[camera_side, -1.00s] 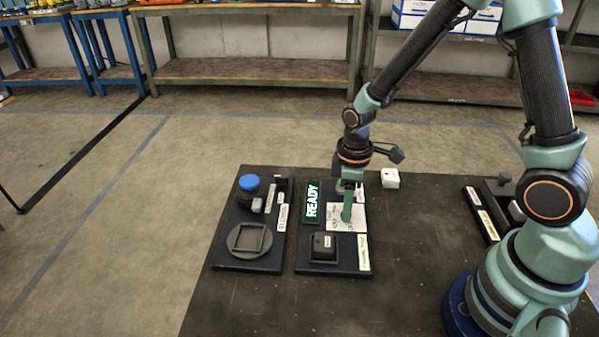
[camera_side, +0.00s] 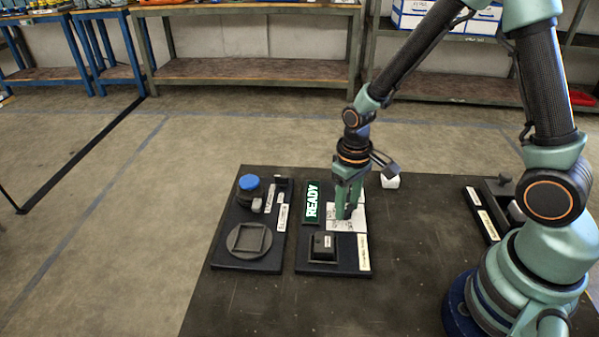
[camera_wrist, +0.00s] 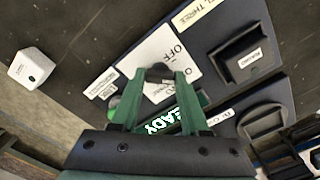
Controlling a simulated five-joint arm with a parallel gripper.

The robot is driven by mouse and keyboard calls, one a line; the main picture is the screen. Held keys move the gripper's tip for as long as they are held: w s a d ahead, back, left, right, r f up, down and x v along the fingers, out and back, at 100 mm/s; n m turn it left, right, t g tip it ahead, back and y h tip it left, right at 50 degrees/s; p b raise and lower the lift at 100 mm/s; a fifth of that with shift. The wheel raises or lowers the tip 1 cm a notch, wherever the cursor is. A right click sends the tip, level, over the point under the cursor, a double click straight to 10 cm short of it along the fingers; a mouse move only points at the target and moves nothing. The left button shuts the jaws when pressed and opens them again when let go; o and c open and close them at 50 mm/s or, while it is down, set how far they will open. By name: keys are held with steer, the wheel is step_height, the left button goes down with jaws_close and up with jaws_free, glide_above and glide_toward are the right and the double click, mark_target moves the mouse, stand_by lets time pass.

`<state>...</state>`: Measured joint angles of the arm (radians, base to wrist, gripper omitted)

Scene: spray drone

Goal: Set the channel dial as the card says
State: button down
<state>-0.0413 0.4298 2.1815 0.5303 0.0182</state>
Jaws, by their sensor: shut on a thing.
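My gripper (camera_side: 346,214) points down over the panel in the side view. In the wrist view its two green fingers (camera_wrist: 160,74) close on a small dark dial knob (camera_wrist: 158,71). The fingers hide much of the dial in the side view. A white sheet with black print (camera_wrist: 148,57) lies around the dial, with "OFF" readable; it also shows beside the fingers in the side view (camera_side: 334,224). The dial's pointer and setting cannot be made out. A green lit READY sign (camera_side: 312,203) stands left of the sheet and shows partly behind the fingers in the wrist view.
A dark labelled block (camera_side: 323,246) sits at the panel's front. A white cube (camera_side: 390,181) stands right of the panel. A second board (camera_side: 262,262) at left carries a blue-capped part (camera_side: 249,182) and a square frame (camera_side: 249,240). Another holder (camera_side: 482,214) is at right.

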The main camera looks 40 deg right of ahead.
mark_target(347, 207)
stand_by(0.5)
steer(key=shift+c, duration=2)
jaws_free()
step_height(347, 207, up, 12)
steer(key=shift+r, duration=0.1)
